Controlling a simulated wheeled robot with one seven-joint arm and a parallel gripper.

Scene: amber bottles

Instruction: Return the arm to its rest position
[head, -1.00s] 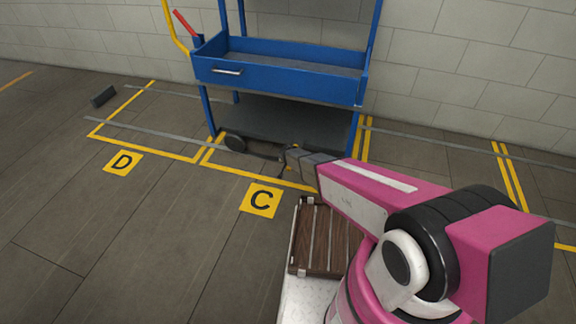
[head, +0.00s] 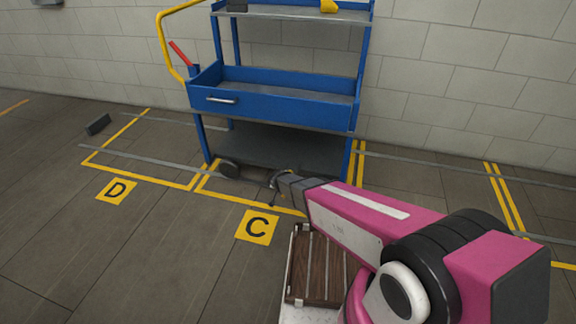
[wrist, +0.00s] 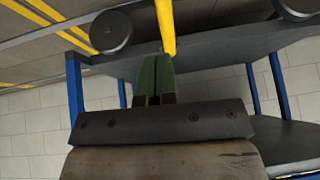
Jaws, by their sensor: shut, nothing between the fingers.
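My arm, pink with black joints, reaches from the lower right toward the blue cart in the head view. My gripper (head: 274,185) is at its far end, low in front of the cart's bottom shelf. In the wrist view the two green-and-dark fingers (wrist: 153,80) are together with nothing between them. No amber bottle shows in either view.
A blue cart (head: 270,99) with a drawer handle and yellow push bar stands against the block wall in bay C. A wooden slatted rack (head: 318,264) lies below my arm. A dark block (head: 98,124) lies on the floor at left.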

